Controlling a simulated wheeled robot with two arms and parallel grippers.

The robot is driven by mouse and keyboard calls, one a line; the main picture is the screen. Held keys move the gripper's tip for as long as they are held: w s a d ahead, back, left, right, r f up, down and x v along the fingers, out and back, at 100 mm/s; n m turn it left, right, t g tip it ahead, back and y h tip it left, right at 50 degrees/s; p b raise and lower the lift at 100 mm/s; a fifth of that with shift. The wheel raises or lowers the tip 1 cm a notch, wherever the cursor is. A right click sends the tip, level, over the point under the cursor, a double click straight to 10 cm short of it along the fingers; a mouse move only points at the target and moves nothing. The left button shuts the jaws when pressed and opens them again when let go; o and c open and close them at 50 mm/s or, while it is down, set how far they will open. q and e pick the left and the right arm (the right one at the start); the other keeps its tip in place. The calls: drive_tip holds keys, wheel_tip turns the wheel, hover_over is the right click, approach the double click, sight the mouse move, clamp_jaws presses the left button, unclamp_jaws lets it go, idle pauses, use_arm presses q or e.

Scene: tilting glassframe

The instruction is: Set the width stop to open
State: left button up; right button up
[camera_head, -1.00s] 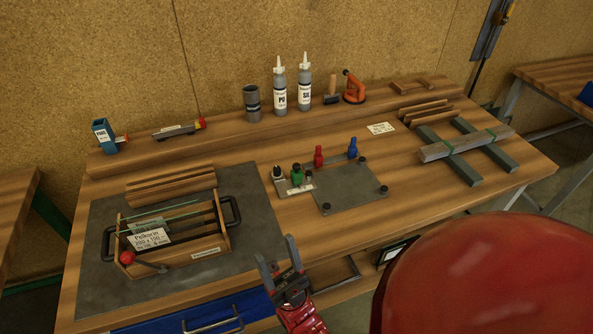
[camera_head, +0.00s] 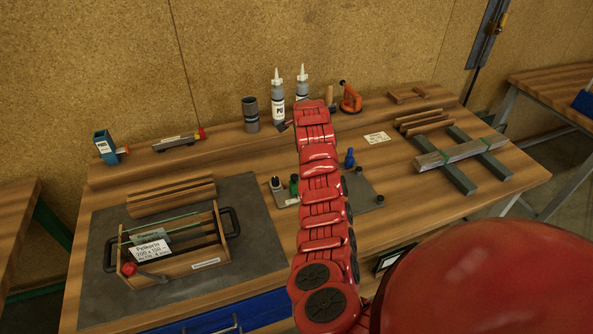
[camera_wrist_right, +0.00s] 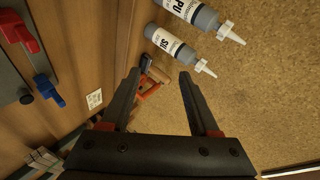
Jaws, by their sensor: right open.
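I cannot tell for certain which part is the width stop. A grey plate (camera_head: 366,196) with knobs lies mid-table, partly behind my right arm. A blue knob (camera_head: 350,158) stands at its back edge, and a green knob (camera_head: 294,185) and a dark, white-marked knob (camera_head: 277,184) stand at its left. The red knob (camera_wrist_right: 20,32) and blue knob (camera_wrist_right: 50,90) show at the left of the wrist view. My right gripper (camera_wrist_right: 160,74) is open and empty, above the back of the bench and away from the knobs. The arm hides it in the head view. My left gripper is out of view.
Two bottles (camera_head: 278,98) and an orange tool (camera_head: 350,97) stand on the back ledge, close to my right gripper. A wooden carrier (camera_head: 175,262) sits on the dark mat (camera_head: 255,215) at left.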

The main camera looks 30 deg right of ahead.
drive_tip(key=s+a+r+m+g+y, duration=0.1)
drive_tip(key=s+a+m+g+y, duration=0.3)
drive_tip(key=s, duration=0.4)
drive_tip(key=s+a+r+m+g+y, duration=0.2)
drive_tip(key=s+a+m+y, duration=0.1)
drive_tip(key=s+m+y, duration=0.4)
drive_tip(key=n+h, duration=0.1)
drive_tip(key=h, duration=0.1)
approach(295, 176)
drive_tip(key=p+x, duration=0.3)
drive_tip(key=x, duration=0.4)
drive_tip(key=shift+w+f, duration=0.15)
drive_tip(key=shift+w+a+f+p, duration=0.15)
drive_tip(key=shift+f+p, duration=0.15)
drive_tip(key=shift+f, duration=0.15)
drive_tip(key=shift+c, duration=0.4)
clamp_jaws()
